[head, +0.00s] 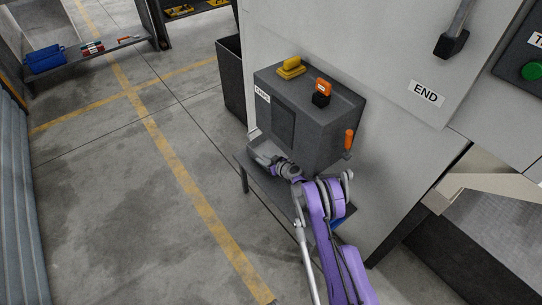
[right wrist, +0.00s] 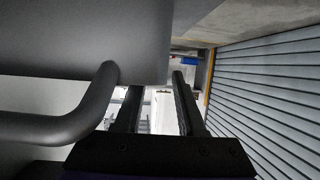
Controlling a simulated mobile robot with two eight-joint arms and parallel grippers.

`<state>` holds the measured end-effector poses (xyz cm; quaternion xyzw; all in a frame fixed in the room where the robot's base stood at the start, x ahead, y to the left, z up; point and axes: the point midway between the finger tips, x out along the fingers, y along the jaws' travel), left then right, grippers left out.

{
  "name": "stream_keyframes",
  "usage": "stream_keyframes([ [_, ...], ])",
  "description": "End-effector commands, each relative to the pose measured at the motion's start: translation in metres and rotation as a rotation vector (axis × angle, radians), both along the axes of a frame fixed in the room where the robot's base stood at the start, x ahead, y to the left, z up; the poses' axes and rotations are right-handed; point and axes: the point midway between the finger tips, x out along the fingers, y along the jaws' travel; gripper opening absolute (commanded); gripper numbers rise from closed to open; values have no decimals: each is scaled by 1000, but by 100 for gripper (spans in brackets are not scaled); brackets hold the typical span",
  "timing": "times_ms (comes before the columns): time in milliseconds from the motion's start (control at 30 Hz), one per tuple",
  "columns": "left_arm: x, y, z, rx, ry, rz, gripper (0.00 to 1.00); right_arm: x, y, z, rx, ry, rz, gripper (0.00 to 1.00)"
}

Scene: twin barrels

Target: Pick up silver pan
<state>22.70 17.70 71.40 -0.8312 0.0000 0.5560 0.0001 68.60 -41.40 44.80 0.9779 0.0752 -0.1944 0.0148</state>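I cannot make out a silver pan for certain in either view. In the head view my purple right arm reaches up to a dark grey box (head: 310,115), and my right gripper (head: 258,152) is at the box's lower left side. In the right wrist view my right gripper (right wrist: 157,105) has its two dark fingers apart, with nothing seen between them. A curved grey tube handle (right wrist: 55,127) comes out of a smooth grey surface (right wrist: 80,40) just left of the fingers; I cannot tell what it belongs to. My left gripper is not in view.
A yellow item (head: 291,67) and an orange-and-black item (head: 321,92) sit on the box. A dark shelf (head: 243,178) is below it. A tall dark bin (head: 231,80) stands behind. The floor at left is clear.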

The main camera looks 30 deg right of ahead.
Motion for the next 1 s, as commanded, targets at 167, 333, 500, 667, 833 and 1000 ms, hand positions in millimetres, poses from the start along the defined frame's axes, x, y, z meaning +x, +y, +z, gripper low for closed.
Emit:
stream_keyframes([
  [167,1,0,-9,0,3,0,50,25,5,-13,1,1,2,39],
  [333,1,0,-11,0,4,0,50,34,6,-15,-1,1,0,39],
  [500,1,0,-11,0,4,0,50,34,6,-14,-1,0,0,39],
  [667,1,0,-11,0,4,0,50,34,6,-14,-1,0,1,12],
  [833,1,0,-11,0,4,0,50,34,6,-14,-1,0,1,0],
  [1000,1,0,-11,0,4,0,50,34,6,-14,-1,0,1,0],
])
